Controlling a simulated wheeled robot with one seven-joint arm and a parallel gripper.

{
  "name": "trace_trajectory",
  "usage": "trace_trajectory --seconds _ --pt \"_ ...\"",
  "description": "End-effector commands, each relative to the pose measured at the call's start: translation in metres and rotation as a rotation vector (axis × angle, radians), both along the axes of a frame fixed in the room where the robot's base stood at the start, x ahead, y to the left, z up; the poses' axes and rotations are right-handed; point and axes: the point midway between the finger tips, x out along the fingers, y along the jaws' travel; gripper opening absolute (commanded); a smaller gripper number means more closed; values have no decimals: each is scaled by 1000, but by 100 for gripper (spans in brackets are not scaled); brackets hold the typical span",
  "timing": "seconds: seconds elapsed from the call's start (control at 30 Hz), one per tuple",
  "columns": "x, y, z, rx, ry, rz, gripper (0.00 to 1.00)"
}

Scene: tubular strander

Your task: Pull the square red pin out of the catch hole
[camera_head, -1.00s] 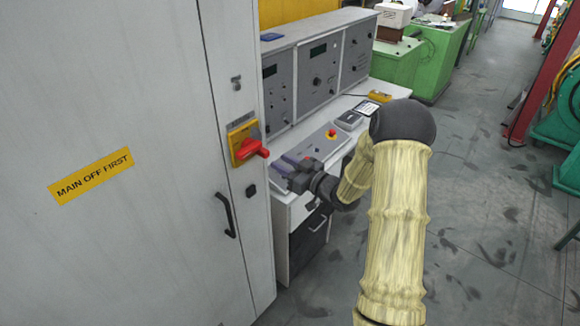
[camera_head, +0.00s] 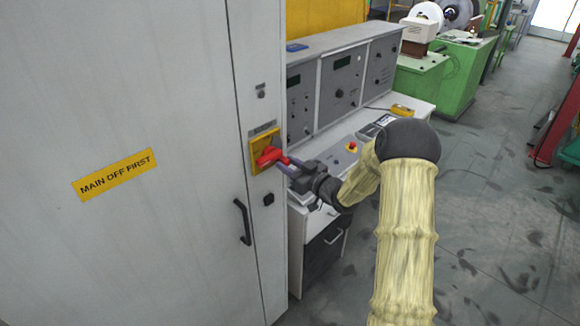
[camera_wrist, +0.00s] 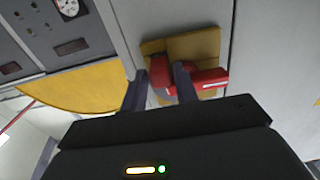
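A red switch handle (camera_head: 268,157) sits on a yellow plate (camera_head: 257,140) on the grey cabinet's narrow front strip. The handle (camera_wrist: 210,79) and plate (camera_wrist: 205,44) also show in the wrist view. No separate square pin or catch hole can be made out. My gripper (camera_head: 285,165) is just right of the handle, pointing at it. In the wrist view my gripper (camera_wrist: 162,74) has its fingers apart, with part of the red handle showing between and behind them. The right finger overlaps the handle in the picture. I cannot tell whether either finger touches it.
The cabinet door (camera_head: 150,240) has a black pull handle (camera_head: 243,222) below the switch and a yellow sign (camera_head: 114,174). A control desk (camera_head: 395,110) with grey instrument panels (camera_head: 342,80) stands close behind my gripper. Open floor (camera_head: 490,200) lies to the right.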

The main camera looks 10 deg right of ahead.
Motion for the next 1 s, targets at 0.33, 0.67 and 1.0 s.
trace_trajectory --seconds 0.33,0.67,1.0 --pt "-1 -1 0 0 0 0 0" --pt "-9 -7 0 0 -1 0 0" --pt "-18 -14 0 -1 0 -1 0"
